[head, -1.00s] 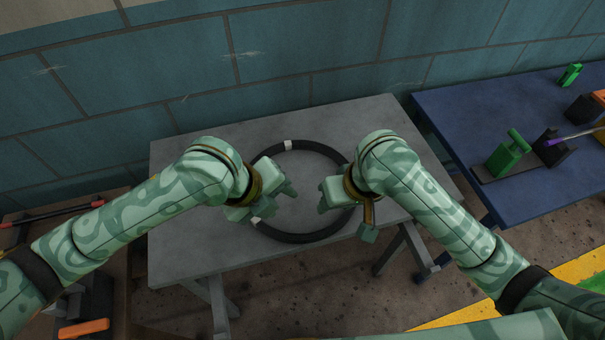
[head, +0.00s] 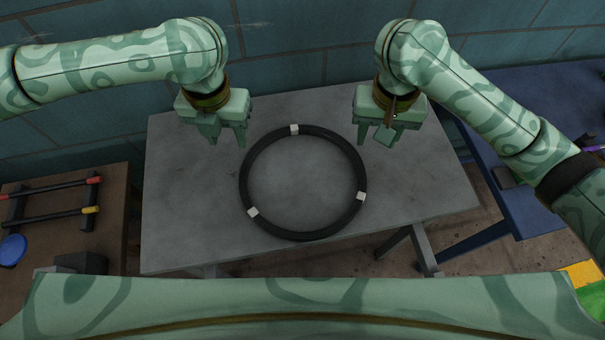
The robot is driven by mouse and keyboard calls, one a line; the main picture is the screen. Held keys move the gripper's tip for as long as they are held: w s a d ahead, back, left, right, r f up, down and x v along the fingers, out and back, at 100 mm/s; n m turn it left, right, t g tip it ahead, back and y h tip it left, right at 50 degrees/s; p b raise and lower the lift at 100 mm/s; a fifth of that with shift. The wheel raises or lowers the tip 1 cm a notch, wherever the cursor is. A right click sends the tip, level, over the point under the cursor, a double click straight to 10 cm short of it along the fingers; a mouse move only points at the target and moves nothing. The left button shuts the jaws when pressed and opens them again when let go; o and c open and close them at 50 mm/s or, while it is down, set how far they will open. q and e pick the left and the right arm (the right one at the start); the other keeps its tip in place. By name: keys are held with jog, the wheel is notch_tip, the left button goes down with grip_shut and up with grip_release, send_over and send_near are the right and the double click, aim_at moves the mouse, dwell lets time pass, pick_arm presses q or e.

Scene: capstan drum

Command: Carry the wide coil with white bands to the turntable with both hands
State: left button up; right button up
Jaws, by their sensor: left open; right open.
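The wide black coil (head: 243,172) with white bands lies flat on the grey table (head: 420,190). Its three white bands show at the top, lower left and right. My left gripper (head: 227,140) is open and empty, pointing down just beyond the coil's upper left. My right gripper (head: 375,138) is open and empty, pointing down beyond the coil's upper right. Neither gripper appears to hold the coil. I do not see a turntable that I can make out in this view.
A brown bench (head: 115,210) at the left holds a rack with red and yellow ended bars (head: 50,200) and a blue disc (head: 12,250). A blue table (head: 500,215) stands at the right. A blue-green block wall (head: 285,60) closes off the back.

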aim_at(243, 177)
pick_arm(q)
notch_tip(243, 177, down, 16)
jog(key=shift+s+r, duration=0.15)
jog(key=shift+r, duration=0.05)
pick_arm(e)
jog(key=f, duration=1.5)
jog(key=shift+s+d+f, duration=0.1)
jog(key=shift+s+f, duration=0.1)
jog(key=shift+f, duration=0.15)
pick_arm(q)
grip_shut()
pick_arm(e)
grip_shut()
pick_arm(q)
jog(key=shift+r, duration=0.1)
pick_arm(e)
jog(key=shift+w+r, duration=0.1)
